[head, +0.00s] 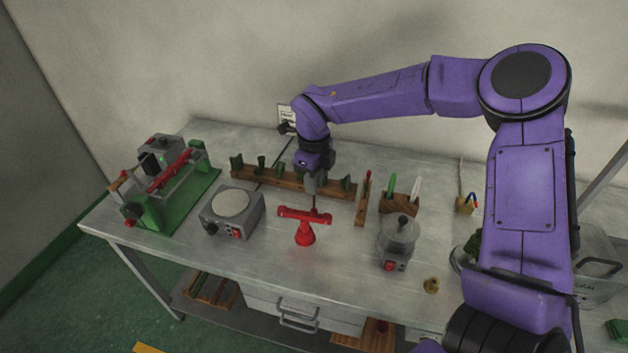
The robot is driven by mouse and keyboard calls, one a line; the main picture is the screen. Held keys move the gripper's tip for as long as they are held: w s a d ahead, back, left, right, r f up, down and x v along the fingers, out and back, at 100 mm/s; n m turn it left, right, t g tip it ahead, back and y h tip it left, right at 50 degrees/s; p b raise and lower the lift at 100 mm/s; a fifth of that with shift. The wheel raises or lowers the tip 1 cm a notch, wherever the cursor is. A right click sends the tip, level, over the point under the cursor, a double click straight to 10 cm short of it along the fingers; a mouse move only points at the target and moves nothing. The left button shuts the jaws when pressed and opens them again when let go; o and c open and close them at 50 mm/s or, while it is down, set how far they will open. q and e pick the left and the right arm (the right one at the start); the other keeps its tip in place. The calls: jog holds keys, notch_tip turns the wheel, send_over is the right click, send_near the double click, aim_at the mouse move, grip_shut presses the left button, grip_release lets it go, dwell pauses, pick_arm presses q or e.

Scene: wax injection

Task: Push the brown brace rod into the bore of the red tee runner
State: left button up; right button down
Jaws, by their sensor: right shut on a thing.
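The red tee runner (304,232) stands upright near the middle of the table, with its crossbar on top of a flared foot. My right gripper (314,190) is above the right half of the crossbar, pointing down. It is shut on the brown brace rod (314,203), a thin, roughly upright rod below the fingers. The rod's lower end meets the crossbar in the picture; I cannot tell whether it is in the bore, touching, or just behind it. The bore itself is not clear at this size. My left gripper is not in view.
A wooden rack (268,181) with dark green pieces stands behind the runner. A grey hotplate-like box (231,212) is to the left, and a grey pot (397,235) to the right. A green-based machine (175,190) fills the far left. Bare table lies in front of the runner.

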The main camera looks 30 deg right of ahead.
jog(key=shift+f+b, duration=0.75)
jog(key=shift+f, duration=0.75)
jog(key=c, duration=1)
grip_release()
jog(key=shift+r, duration=0.1)
jog(key=shift+r, duration=0.4)
notch_tip(320, 180, up, 10)
jog(key=shift+f+b, duration=0.2)
jog(key=shift+b, duration=0.9)
